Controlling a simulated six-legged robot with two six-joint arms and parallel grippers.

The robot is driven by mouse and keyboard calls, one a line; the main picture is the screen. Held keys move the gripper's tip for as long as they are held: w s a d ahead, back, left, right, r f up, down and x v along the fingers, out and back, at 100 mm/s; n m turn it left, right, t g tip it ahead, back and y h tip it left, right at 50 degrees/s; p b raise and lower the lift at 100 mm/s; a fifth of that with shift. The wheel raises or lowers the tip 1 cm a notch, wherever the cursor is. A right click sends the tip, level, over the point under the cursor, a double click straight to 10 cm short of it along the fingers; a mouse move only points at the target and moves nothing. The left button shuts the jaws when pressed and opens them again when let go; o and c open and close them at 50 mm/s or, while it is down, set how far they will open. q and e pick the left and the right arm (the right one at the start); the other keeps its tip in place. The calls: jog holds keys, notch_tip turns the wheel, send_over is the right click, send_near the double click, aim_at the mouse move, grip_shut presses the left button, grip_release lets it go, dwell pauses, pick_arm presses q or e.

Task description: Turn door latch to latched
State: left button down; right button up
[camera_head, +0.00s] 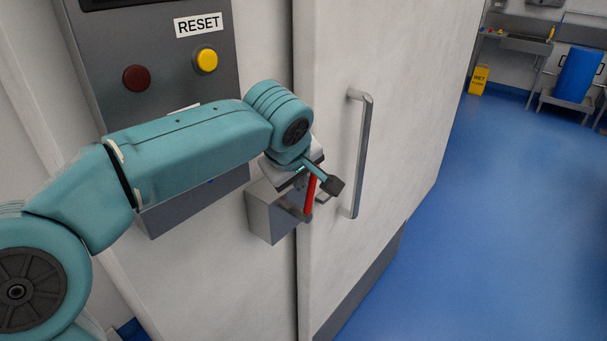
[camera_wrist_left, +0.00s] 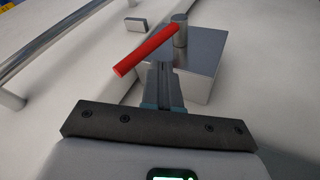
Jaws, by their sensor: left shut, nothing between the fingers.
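The door latch is a red lever (camera_head: 311,192) on a grey metal box (camera_head: 270,212) at the edge of the pale door (camera_head: 370,90). In the head view the lever stands close to upright. In the left wrist view the red lever (camera_wrist_left: 148,50) runs from a round metal pivot (camera_wrist_left: 180,30) down to the lower left, across the front of the shut fingers. My left gripper (camera_head: 335,186) is shut and empty, with its dark fingertip just right of the lever. I cannot tell whether it touches the lever. My right gripper is not in view.
A long metal door handle (camera_head: 362,150) stands right of the latch. A small grey block (camera_wrist_left: 137,25) sits on the door beyond the lever. A control panel (camera_head: 160,60) with a yellow button (camera_head: 205,60) and a dark red button (camera_head: 137,78) is at upper left. Blue floor (camera_head: 490,200) is clear at right.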

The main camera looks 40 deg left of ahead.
pick_arm(q)
jog(key=shift+w+d+f, duration=0.15)
jog(key=shift+w+d, duration=0.05)
jog(key=shift+w, duration=0.4)
jog(key=shift+w+d, duration=0.1)
